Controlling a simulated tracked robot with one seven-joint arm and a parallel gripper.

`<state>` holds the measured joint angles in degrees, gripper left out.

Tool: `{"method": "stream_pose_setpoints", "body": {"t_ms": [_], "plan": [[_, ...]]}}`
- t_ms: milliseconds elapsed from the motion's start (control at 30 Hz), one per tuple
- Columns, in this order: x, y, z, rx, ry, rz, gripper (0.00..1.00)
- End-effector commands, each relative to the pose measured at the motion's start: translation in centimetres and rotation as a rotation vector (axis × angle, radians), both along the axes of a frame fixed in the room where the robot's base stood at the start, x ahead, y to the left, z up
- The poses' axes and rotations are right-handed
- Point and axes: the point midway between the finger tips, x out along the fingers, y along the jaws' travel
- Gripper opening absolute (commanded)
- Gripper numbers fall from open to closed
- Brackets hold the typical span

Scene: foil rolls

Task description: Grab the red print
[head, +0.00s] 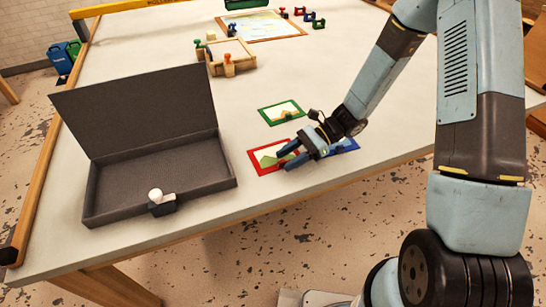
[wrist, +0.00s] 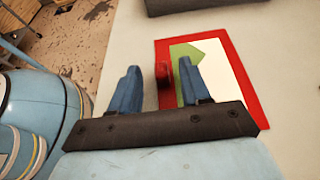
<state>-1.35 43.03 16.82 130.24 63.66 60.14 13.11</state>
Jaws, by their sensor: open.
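The red print (head: 262,154), a red-framed sheet with a green shape on white, lies flat near the table's front edge. My gripper (head: 285,158) is over its right side in the head view, with its jaws open. In the wrist view the red print (wrist: 225,62) lies ahead and to the right of my gripper (wrist: 157,70). One border of its frame, with a small rounded red part (wrist: 163,73), shows between the two blue fingers. One finger overlaps the print in that view; I cannot tell whether it touches. The fingers hide part of the print.
A green-framed print (head: 282,112) lies behind, and a blue-framed one (head: 346,146) lies to the right, partly hidden by my gripper. An open dark box (head: 160,179) stands at left. A wooden tray (head: 230,57) and several stamps are farther back. The table's middle is clear.

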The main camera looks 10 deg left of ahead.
Motion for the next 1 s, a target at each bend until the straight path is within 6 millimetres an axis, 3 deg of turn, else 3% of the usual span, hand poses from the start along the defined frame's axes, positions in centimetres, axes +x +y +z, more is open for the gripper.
{"method": "stream_pose_setpoints", "body": {"t_ms": [400,867,1000], "plan": [[-0.70,1.03,-0.53,-0.001,-0.001,0.000,0.46],[-0.68,1.02,-0.52,0.000,0.000,0.000,0.02],[-0.68,1.02,-0.52,0.000,0.000,0.000,0.00]]}}
